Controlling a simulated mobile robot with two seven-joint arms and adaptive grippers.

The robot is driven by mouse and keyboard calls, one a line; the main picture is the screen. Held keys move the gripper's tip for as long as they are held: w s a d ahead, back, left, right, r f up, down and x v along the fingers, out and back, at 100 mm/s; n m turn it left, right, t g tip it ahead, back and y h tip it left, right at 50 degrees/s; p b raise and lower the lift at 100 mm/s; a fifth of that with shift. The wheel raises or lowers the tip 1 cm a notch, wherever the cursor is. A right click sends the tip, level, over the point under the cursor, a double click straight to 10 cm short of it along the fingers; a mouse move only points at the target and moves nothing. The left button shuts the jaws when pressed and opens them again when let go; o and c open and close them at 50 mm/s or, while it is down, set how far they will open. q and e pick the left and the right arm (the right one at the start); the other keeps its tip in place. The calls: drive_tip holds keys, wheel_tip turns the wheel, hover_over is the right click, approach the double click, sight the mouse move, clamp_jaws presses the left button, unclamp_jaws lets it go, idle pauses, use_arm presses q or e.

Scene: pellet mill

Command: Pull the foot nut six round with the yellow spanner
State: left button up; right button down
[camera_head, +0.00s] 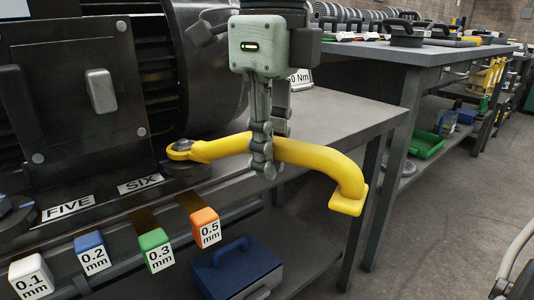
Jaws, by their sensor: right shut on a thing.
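The yellow spanner (318,157) reaches from the motor foot out past the bench edge, its bent handle end hanging down at the right. My right gripper (264,151) points down and is shut around the spanner's middle. The spanner's ring end is at the motor foot, beside the SIX label (139,183), where a dark nut (183,146) shows in the ring. I cannot tell how fully the ring sits on it. My left gripper is out of view.
The dark motor (75,90) fills the left. White, blue, green and orange gauge blocks (206,227) line the bench front, with a FIVE label (68,207) behind. A blue case (235,268) sits below.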

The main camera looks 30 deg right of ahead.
drive_tip(key=shift+w+d+n+p, duration=0.35)
drive_tip(key=shift+w+d+n, duration=0.25)
drive_tip(key=shift+d+n, duration=0.3)
drive_tip(key=shift+s+a+m+b, duration=0.4)
drive_tip(key=shift+a+m+b, duration=0.05)
drive_tip(key=shift+a+m, duration=0.2)
idle(0.7)
drive_tip(key=c, duration=2)
unclamp_jaws()
drive_tip(key=shift+c, duration=0.2)
clamp_jaws()
drive_tip(key=shift+r+p, duration=0.7)
drive_tip(key=shift+r, duration=0.7)
